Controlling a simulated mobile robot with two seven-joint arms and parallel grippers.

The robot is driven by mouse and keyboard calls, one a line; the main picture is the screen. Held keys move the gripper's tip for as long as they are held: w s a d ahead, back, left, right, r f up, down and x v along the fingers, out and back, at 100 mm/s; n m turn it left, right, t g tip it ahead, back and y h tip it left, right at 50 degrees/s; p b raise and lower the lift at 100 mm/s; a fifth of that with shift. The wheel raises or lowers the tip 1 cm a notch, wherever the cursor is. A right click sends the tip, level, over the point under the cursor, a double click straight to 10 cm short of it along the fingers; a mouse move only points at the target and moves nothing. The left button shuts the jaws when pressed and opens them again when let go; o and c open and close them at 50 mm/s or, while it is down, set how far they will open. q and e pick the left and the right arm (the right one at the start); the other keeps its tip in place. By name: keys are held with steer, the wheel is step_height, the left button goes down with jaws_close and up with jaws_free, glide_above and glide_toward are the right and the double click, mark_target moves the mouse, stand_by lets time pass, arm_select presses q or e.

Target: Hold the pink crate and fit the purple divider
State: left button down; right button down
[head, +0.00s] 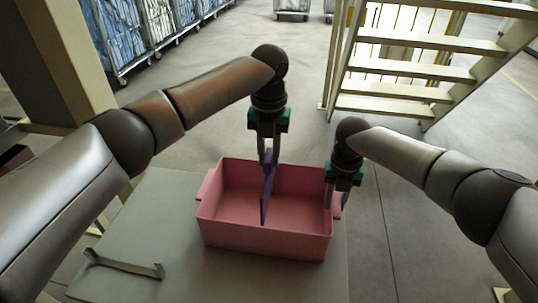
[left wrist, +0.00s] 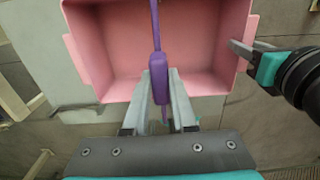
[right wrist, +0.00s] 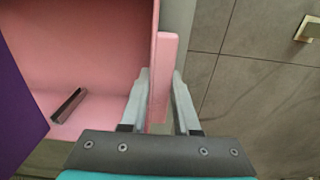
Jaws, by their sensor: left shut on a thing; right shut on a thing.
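The pink crate (head: 222,225) stands upright on the grey table, open at the top. My left gripper (head: 268,160) is shut on the thin purple divider (head: 266,195), which hangs on edge over the middle of the crate. In the left wrist view the divider (left wrist: 162,85) sits between both fingers. I cannot tell whether its lower edge touches the crate floor. My right gripper (head: 335,198) is shut on the crate's right side, and the right wrist view shows its fingers on either side of the pink edge piece (right wrist: 162,75). A dark bar-like piece (right wrist: 68,106) shows inside the crate.
The grey table (head: 150,215) has free room left of the crate. A thin bent grey bracket (head: 122,266) lies near its front left. Beyond are metal stairs (head: 400,100) and wheeled carts with blue contents (head: 120,35). Open floor lies to the right.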

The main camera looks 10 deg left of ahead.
mark_target(269, 188)
arm_select(q)
steer(key=shift+f, duration=5.5)
steer(key=c, duration=0.6)
jaws_free()
steer(key=shift+c, duration=0.2)
step_height(269, 188, up, 12)
arm_select(e)
steer(key=c, duration=0.6)
jaws_free()
steer(key=shift+o, duration=0.2)
